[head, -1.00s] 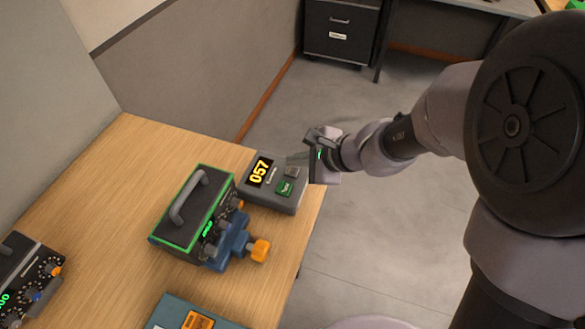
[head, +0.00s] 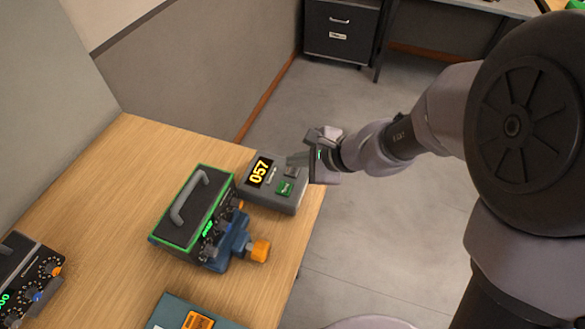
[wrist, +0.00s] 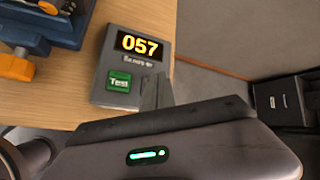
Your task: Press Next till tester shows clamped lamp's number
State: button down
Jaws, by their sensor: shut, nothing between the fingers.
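The tester (head: 262,190) is a grey box near the table's right edge. Its display (wrist: 138,44) reads 057 in yellow digits. Its green Test button (wrist: 119,82) is clear to see. A grey button (head: 291,171) beside it is partly covered by my fingers. My gripper (head: 294,159) is shut and empty, its fingertips over the grey button's end of the tester; I cannot tell whether they touch it. A black lamp box with a green edge (head: 190,212) and a handle sits in a blue clamp (head: 232,248) with an orange knob. Its own green number is too small to read.
Another black unit (head: 28,272) with knobs and green digits stands at the left. A teal box (head: 175,312) with an orange label lies at the front. The floor right of the table is clear; a dark drawer cabinet (head: 340,30) stands far back.

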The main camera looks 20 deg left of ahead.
aim_at(296, 172)
jog(key=shift+f, duration=0.1)
jog(key=shift+f+b, duration=0.35)
jog(key=shift+b, duration=0.25)
jog(key=shift+f+b, duration=0.3)
jog(key=shift+b, duration=0.15)
dwell(0.4)
jog(key=shift+r, duration=0.15)
jog(key=shift+r+p, duration=0.55)
jog(key=shift+r, duration=0.05)
jog(key=shift+r, duration=0.1)
notch_tip(296, 172, up, 5)
jog(key=p, duration=0.4)
dwell(0.6)
